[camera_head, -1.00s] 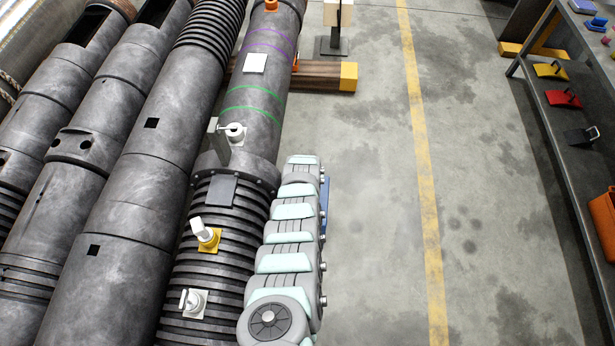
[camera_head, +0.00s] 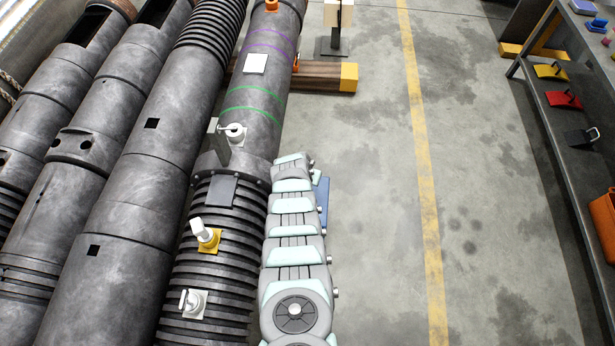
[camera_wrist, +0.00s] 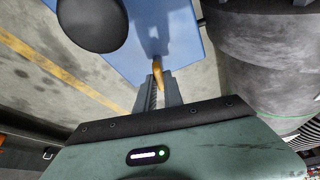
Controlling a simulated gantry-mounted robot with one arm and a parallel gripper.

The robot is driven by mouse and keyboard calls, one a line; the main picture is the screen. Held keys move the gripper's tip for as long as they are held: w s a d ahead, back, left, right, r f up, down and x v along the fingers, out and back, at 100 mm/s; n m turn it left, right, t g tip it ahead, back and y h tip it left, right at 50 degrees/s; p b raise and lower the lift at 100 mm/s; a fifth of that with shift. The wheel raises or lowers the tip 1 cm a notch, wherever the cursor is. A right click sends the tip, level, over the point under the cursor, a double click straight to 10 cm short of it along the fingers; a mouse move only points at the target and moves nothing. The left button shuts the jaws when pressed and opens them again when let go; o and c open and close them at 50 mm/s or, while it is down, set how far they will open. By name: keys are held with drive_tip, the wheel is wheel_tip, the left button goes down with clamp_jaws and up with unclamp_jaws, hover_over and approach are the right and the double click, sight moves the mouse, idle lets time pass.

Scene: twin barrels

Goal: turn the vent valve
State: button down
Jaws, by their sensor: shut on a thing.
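In the wrist view my gripper (camera_wrist: 158,88) is shut on a small orange handle-like piece (camera_wrist: 158,72) in front of a blue panel (camera_wrist: 165,40). I cannot tell for sure whether this piece is the vent valve's handle. In the head view my arm hides my gripper, and only an edge of the blue panel (camera_head: 323,200) shows to the right of the arm. On the near barrel (camera_head: 215,265) sit a white lever on a yellow base (camera_head: 207,238), a white handle on a white base (camera_head: 192,303) and a white round fitting (camera_head: 235,132).
A dark round knob (camera_wrist: 90,22) is close to the left of the jaws in the wrist view, and a grey cylinder (camera_wrist: 265,65) stands at the right. In the head view, open floor (camera_head: 380,230) lies right of my arm, with a shelf (camera_head: 550,110) beyond.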

drive_tip(key=c, duration=1.5)
unclamp_jaws()
drive_tip(key=shift+s, duration=0.1)
drive_tip(key=shift+o, duration=0.2)
drive_tip(key=shift+s+a+r+p, duration=0.1)
drive_tip(key=shift+r+p, duration=0.45)
drive_tip(key=shift+p, duration=0.2)
drive_tip(key=p+v, duration=0.9)
drive_tip(key=shift+s+r, duration=0.2)
drive_tip(key=shift+r, duration=0.1)
